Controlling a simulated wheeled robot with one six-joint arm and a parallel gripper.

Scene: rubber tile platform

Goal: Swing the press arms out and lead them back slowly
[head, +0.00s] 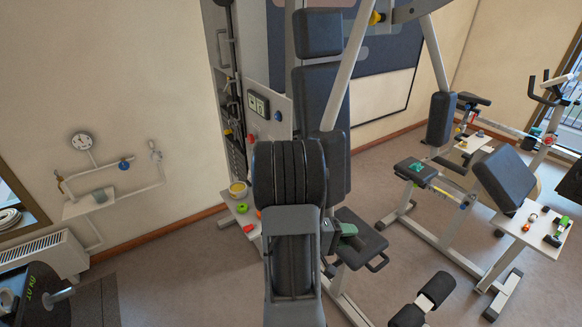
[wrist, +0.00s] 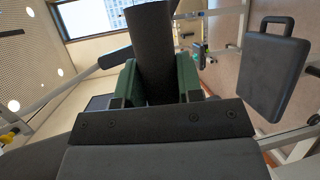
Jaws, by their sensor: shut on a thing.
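The press arms are two pale bars, left (head: 346,65) and right (head: 435,55), hanging from the top of the machine in the head view. Each ends in a long dark pad, left (head: 337,165) and right (head: 440,118). In the wrist view my gripper (wrist: 157,85) has its green jaws shut on a dark pad (wrist: 153,40), which appears to be the left arm's. In the head view my own arm hides most of my gripper; a bit of green shows above the seat. The right pad hangs free.
The machine's seat (head: 362,238) is close by and also shows in the wrist view (wrist: 262,68). The dark backrest (head: 315,90) stands behind. A second bench (head: 502,180) is at right. A small shelf (head: 246,215) with small items is at left. Floor at lower left is partly clear.

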